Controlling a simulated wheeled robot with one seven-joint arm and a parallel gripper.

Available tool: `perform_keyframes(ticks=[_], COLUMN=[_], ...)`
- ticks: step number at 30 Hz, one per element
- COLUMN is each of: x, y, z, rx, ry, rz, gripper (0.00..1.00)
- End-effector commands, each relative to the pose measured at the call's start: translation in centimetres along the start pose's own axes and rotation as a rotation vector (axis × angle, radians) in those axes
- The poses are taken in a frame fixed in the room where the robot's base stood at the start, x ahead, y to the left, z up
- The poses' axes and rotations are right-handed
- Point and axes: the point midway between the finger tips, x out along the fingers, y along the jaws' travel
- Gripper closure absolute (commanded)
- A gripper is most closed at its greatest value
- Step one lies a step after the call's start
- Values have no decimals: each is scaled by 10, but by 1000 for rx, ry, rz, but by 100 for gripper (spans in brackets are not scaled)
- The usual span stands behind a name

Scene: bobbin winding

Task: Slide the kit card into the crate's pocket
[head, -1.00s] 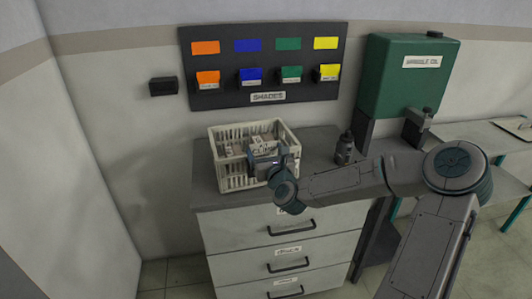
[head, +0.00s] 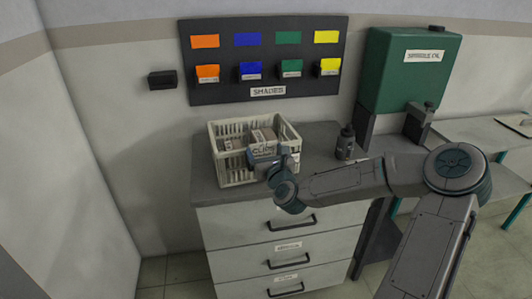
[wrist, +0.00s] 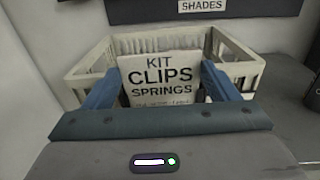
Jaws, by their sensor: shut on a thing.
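The kit card (wrist: 160,75) is a pale card printed KIT, CLIPS, SPRINGS. In the wrist view it stands between the two blue fingers of my gripper (wrist: 157,92), which is shut on it. Its lower edge is hidden behind my gripper body. The cream slatted crate (head: 235,173) stands on the grey drawer cabinet; its rim and walls also show in the wrist view (wrist: 238,68) behind the card. In the head view my gripper (head: 270,163) is at the crate's front right side. I cannot make out the pocket or whether the card's lower edge is in it.
Small boxes (head: 262,135) lie inside the crate. A dark bottle (head: 345,143) stands on the cabinet top (head: 315,150) to the right. A shades board (head: 265,60) hangs on the wall behind, with a green tank (head: 408,75) to its right.

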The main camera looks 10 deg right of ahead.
Motion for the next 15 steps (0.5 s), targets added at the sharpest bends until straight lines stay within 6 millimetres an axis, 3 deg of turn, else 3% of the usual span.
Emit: perform_keyframes(ticks=[15], x=[0], y=[0], z=[-8], rx=[1], ry=[0], rz=[0], gripper=[41])
